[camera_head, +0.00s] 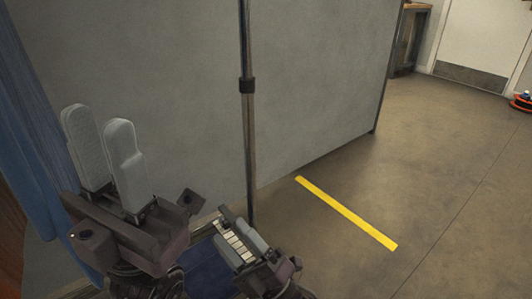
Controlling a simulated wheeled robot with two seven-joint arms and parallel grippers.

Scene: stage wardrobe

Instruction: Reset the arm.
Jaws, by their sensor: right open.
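My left gripper (98,116) is at the lower left, with its two pale grey fingers pointing up. The fingers stand apart and nothing shows between them. My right gripper (239,230) is low in the middle of the picture, seen partly from above. It is open, with pale pads showing on one finger, and I see nothing held in it. Most of both arms is below the picture or hidden behind the grippers.
A thin metal pole (247,130) stands just beyond my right gripper. A large grey panel (310,75) is behind it. A blue curtain (25,130) hangs at the left. A yellow strip (345,212) marks the open floor (445,160) at right.

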